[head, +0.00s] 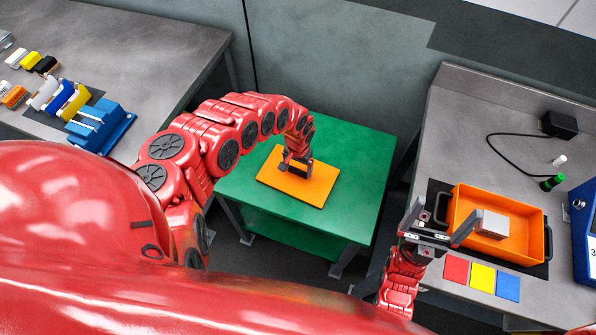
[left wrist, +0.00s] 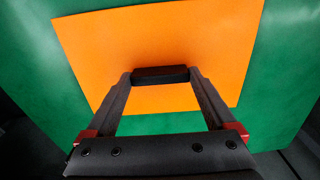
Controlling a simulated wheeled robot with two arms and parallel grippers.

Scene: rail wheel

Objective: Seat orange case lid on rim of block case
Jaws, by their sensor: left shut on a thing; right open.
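The orange case lid (head: 318,188) is a flat plate over the green table; it fills much of the left wrist view (left wrist: 210,50). My left gripper (head: 297,165) is shut on the lid's dark handle (left wrist: 160,74), near the middle of the plate. I cannot tell whether the lid rests on the table or hangs just above it. The block case (head: 497,255) is an open orange box with dark end handles on the right bench, with a grey block (head: 493,224) inside. My right gripper (head: 440,222) is open and empty at the case's left end.
The green table (head: 350,140) is otherwise clear. Red, yellow and blue tiles (head: 482,279) lie before the case. A gap separates table and bench.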

